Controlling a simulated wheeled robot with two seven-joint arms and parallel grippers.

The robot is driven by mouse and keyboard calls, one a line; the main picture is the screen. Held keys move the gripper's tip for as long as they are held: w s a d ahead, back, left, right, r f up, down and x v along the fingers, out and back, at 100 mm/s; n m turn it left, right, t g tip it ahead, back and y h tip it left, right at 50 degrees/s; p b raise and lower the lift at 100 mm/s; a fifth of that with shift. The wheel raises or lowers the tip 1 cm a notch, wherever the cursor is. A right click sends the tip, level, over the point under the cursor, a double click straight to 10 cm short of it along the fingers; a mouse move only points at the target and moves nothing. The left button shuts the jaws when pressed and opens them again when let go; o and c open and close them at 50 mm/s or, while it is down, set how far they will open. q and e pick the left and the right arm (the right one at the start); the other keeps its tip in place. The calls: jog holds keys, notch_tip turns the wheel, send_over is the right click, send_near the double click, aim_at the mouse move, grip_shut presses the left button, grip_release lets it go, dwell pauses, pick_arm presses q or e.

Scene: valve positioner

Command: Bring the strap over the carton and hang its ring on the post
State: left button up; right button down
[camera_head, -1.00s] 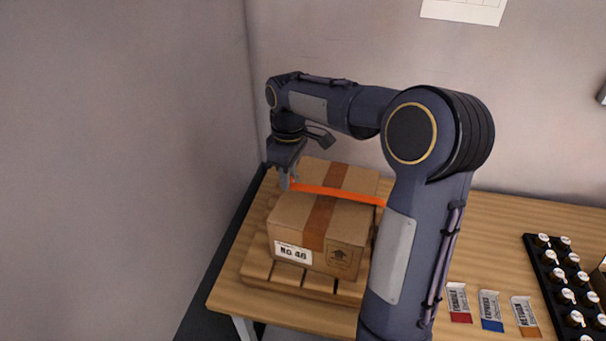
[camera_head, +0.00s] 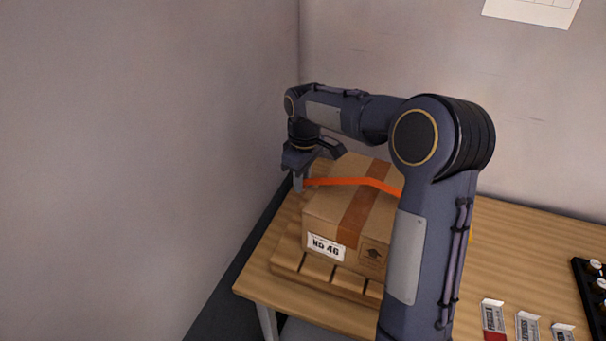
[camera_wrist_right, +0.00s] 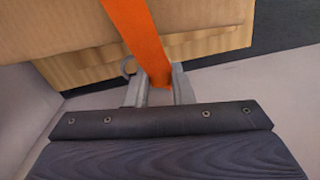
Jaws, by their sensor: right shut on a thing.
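The carton (camera_head: 336,213) is a brown taped box on a wooden pallet (camera_head: 317,270), at the left end of the table. The orange strap (camera_head: 345,182) runs across the top of the carton from the right, bending near its middle. My right gripper (camera_head: 299,184) is at the carton's left side, shut on the strap's end. In the right wrist view the strap (camera_wrist_right: 138,38) comes down between the fingers (camera_wrist_right: 158,92), and a grey curved piece, perhaps the ring, shows beside the left finger. The post is not clearly visible. My left gripper is not in view.
My right arm covers the carton's right side and part of the table (camera_head: 520,250). Several small labelled cards (camera_head: 494,316) and a black rack with white-topped items (camera_head: 592,285) are at the right. A grey wall stands close on the left.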

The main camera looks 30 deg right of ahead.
notch_tip(320, 180, down, 8)
jog(key=b, duration=0.4)
jog(key=shift+b, duration=0.3)
dwell(1.1)
jog(key=shift+f+b, duration=0.6)
jog(key=shift+f, duration=0.6)
jog(key=c, duration=1.2)
grip_release()
